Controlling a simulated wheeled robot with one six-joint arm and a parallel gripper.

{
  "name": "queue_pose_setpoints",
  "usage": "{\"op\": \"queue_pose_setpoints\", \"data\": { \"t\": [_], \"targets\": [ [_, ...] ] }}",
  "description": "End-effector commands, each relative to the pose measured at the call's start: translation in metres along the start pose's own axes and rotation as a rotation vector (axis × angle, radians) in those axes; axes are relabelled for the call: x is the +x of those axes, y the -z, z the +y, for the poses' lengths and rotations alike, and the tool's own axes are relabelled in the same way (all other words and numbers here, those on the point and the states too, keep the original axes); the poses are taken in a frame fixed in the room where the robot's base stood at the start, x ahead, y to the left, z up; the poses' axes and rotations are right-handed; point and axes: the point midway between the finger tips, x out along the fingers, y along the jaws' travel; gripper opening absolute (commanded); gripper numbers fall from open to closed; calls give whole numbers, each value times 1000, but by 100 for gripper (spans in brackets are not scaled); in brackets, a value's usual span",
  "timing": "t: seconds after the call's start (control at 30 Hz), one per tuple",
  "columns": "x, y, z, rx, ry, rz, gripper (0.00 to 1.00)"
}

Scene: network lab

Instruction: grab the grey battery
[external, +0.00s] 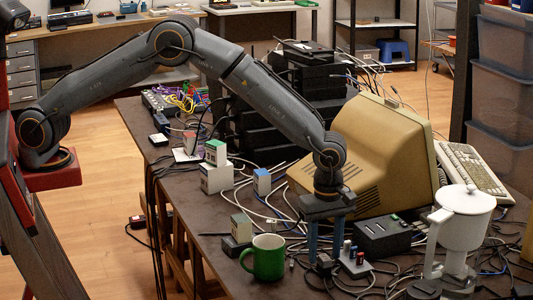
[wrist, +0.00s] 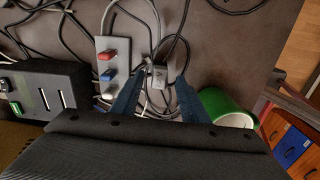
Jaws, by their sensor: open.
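My gripper (external: 325,250) points down over the front of the table with its two blue fingers apart. In the wrist view, the open gripper (wrist: 159,82) has a small grey plug-like piece (wrist: 158,76) with cables in line between its fingertips; nothing is visibly clamped. A greyish block (external: 241,226) stands left of my gripper in the external view, behind the green mug; it looks most like the grey battery, but I cannot be sure. I cannot make out this block in the wrist view.
The green mug (external: 264,257) is close to my gripper; it also shows in the wrist view (wrist: 222,106). A power strip (external: 355,263) and a black box (external: 383,236) are on the other side. A beige monitor (external: 372,140) stands behind. Loose cables clutter the tabletop.

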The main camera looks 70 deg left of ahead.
Motion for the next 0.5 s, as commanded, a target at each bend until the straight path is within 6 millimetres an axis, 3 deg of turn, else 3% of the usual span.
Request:
{"op": "queue_pose_setpoints", "data": {
  "t": [0.2,0.5],
  "targets": [
    [26,0,1,1,0,0,41],
    [32,0,2,1,-1,-1,41]
  ]
}}
